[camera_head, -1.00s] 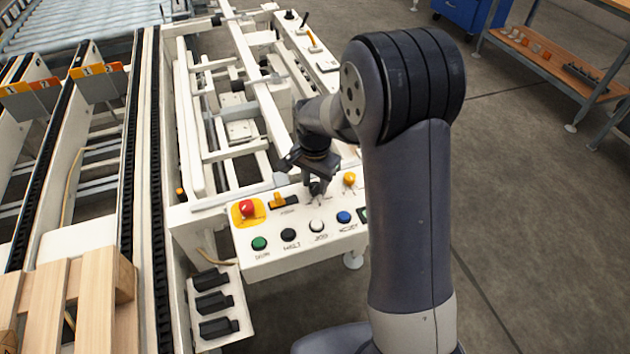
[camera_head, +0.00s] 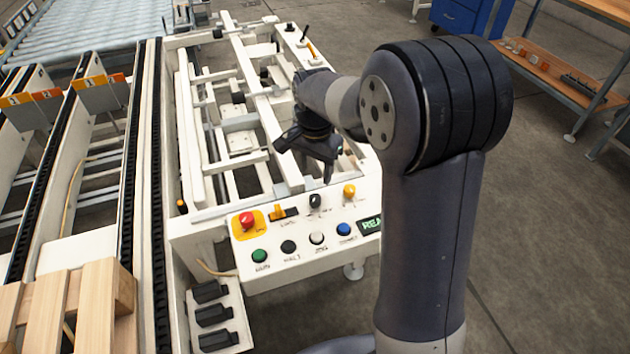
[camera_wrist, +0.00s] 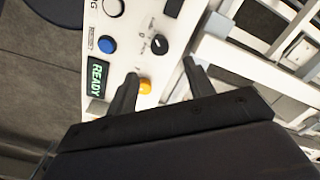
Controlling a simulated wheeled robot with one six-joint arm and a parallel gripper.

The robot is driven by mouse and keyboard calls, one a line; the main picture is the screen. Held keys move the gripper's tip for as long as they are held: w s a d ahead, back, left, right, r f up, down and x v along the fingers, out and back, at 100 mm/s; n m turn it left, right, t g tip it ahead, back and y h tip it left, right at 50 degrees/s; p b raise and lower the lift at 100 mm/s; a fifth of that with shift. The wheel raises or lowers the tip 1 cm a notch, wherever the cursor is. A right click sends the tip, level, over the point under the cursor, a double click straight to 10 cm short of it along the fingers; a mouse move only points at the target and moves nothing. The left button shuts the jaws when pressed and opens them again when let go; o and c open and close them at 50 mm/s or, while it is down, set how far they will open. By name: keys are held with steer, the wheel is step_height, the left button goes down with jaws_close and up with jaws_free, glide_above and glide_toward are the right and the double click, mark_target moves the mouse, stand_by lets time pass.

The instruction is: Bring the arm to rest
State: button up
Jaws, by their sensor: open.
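My gripper (camera_head: 328,177) hangs above the back edge of the white control panel (camera_head: 284,262) in the head view, clear of the knobs. In the wrist view my gripper (camera_wrist: 160,75) shows two dark fingers spread apart with nothing held between them. The yellow knob (camera_wrist: 145,87) shows between and below the fingers there, and the black selector knob (camera_wrist: 159,44) lies beyond them. In the head view the black selector knob (camera_head: 315,201) and the yellow knob (camera_head: 349,191) stand on the panel just below the gripper.
The panel also bears a red emergency button (camera_head: 246,219), green button (camera_head: 259,256), blue button (camera_head: 344,229) and a display (camera_wrist: 96,78) reading READY. A white machine frame (camera_head: 240,158) lies behind. A wooden pallet (camera_head: 45,305) is at lower left. Open floor (camera_head: 555,240) lies right.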

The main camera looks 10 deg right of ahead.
mark_target(315, 198)
steer(key=shift+r, duration=0.85)
step_height(315, 198, down, 11)
steer(key=shift+r+b, duration=0.1)
steer(key=shift+b, duration=0.2)
